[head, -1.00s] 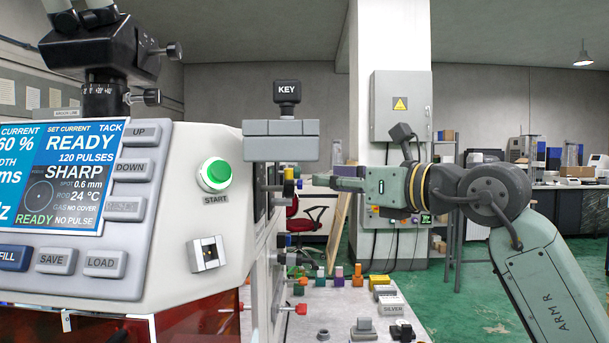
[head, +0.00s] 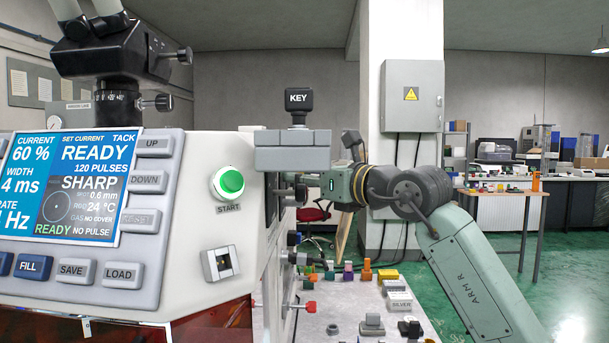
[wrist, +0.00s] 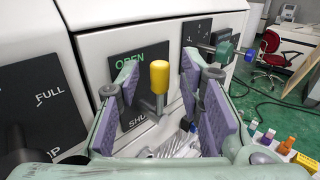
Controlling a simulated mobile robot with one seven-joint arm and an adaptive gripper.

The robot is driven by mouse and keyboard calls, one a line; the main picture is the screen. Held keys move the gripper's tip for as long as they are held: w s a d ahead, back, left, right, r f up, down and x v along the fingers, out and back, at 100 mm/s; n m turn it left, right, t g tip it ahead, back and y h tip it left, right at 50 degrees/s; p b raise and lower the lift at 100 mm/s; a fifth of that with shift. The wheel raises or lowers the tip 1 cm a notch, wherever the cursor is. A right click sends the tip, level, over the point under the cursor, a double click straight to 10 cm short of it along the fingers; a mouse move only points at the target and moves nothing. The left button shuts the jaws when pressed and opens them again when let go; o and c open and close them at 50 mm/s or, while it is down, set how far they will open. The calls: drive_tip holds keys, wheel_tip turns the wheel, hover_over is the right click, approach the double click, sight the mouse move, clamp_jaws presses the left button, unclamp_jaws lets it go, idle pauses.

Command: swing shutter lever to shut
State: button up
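The shutter lever (wrist: 158,80) has a yellow knob on a grey stem. In the wrist view it stands out from a dark plate (wrist: 127,92) marked OPEN above and SHUT below. My gripper (wrist: 160,70) is open, with one purple-padded finger on each side of the knob. Gaps show between the knob and both pads. In the head view my gripper's body (head: 340,187) is at the machine's side, and its fingertips and the lever are hidden behind the machine's front parts.
A second dark plate (wrist: 45,105) marked FULL lies left of the lever. Colored pieces (head: 366,270) stand on the bench below. The KEY block (head: 293,150) overhangs near my gripper.

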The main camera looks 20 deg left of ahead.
drive_tip(key=shift+c, duration=0.4)
clamp_jaws()
drive_tip(key=shift+r, duration=0.1)
drive_tip(key=w+a+f+m+g+h+p, duration=0.1)
drive_tip(key=w+f+m+g+h+p, duration=0.2)
drive_tip(key=w+m+g+h+p, duration=0.3)
drive_tip(key=m+g+p, duration=0.2)
drive_tip(key=g+p, duration=0.1)
drive_tip(key=shift+a+h, duration=0.3)
drive_tip(key=shift+a, duration=0.1)
idle(0.8)
drive_tip(key=shift+f+g, duration=0.45)
drive_tip(key=shift+g, duration=0.05)
